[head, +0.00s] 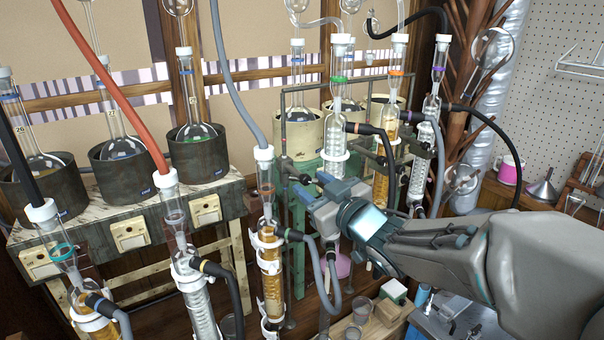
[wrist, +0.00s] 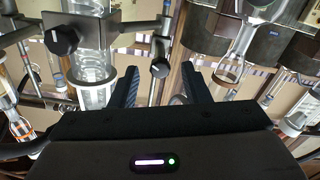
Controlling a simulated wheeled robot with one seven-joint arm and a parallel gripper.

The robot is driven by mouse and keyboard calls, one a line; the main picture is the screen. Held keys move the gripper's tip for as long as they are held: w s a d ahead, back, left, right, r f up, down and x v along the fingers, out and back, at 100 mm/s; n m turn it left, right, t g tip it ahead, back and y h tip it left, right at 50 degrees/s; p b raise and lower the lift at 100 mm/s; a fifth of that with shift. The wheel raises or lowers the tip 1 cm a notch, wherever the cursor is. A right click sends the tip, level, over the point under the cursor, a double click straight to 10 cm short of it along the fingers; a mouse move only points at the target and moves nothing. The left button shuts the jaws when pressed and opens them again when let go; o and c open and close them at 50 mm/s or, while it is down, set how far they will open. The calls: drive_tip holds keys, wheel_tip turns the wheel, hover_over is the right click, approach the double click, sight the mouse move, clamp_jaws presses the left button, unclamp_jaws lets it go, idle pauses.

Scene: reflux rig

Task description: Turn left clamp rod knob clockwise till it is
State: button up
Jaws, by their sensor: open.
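My gripper (wrist: 160,70) is open, with its two dark fingers apart and nothing visibly held. In the wrist view, a small round knob (wrist: 160,68) on a metal clamp rod shows between the fingertips, beyond them; I cannot tell whether they touch it. A larger black knob (wrist: 61,40) sits on a clamp around a glass condenser (wrist: 92,62), left of the fingers. In the head view, my gripper (head: 308,197) is at the rig's middle, in front of the metal stand. The small knob there is too small and covered to make out.
Glass condensers with amber liquid (head: 270,270) and hoses stand close to my gripper. A red hose (head: 125,95) hangs at left. Flasks in dark heating mantles (head: 198,160) stand on the bench behind. A pink mug (head: 510,170) is at far right.

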sight(308, 181)
drive_tip(key=shift+p+x, duration=0.5)
drive_tip(key=shift+x, duration=2.05)
clamp_jaws()
